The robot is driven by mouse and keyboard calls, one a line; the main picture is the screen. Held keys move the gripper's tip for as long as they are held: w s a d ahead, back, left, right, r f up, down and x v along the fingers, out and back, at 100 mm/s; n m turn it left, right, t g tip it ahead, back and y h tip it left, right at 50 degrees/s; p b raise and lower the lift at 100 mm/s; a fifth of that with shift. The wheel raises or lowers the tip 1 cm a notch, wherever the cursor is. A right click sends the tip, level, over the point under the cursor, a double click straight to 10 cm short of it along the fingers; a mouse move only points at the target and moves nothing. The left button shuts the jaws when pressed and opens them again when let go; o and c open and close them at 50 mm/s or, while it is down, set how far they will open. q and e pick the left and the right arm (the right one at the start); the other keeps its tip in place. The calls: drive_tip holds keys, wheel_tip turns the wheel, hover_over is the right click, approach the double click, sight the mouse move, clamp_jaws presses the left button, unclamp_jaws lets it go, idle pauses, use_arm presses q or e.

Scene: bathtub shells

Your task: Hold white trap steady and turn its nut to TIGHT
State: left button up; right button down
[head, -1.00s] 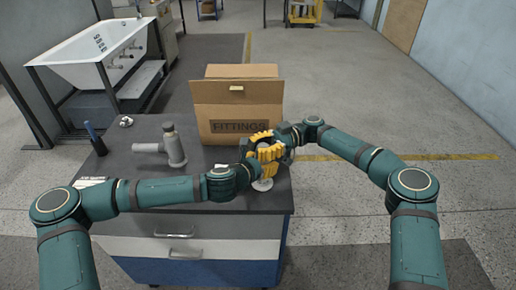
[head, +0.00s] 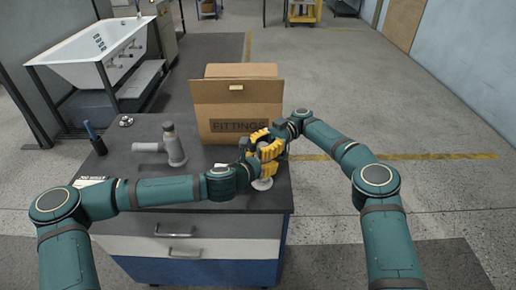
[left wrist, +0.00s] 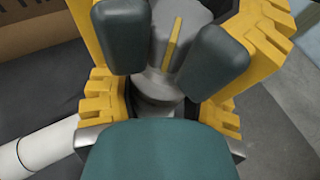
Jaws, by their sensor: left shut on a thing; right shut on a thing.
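The white trap (head: 263,184) stands near the right front of the dark bench; mostly its round foot shows in the head view, below my grippers. In the left wrist view its pale body (left wrist: 155,108) stands between my left fingers, with a white pipe (left wrist: 32,153) at the lower left. A grey nut (left wrist: 160,78) with a yellow stripe shows above the body. My left gripper (head: 265,168) is shut on the trap body. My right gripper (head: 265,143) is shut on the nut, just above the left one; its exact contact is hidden. No TIGHT mark is readable.
A cardboard FITTINGS box (head: 240,103) stands open behind the grippers. A grey trap (head: 172,147) stands to the left on the bench (head: 205,207), with a blue-handled tool (head: 94,138) farther left. Floor is clear right of the bench.

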drive_tip(key=shift+w+d+f, duration=0.1)
drive_tip(key=shift+d, duration=0.1)
drive_tip(key=c, duration=0.5)
unclamp_jaws()
drive_tip(key=shift+a, duration=0.1)
drive_tip(key=shift+r, duration=0.25)
wheel_tip(320, 180, up, 10)
drive_tip(key=shift+f, duration=0.15)
drive_tip(key=shift+c, duration=0.3)
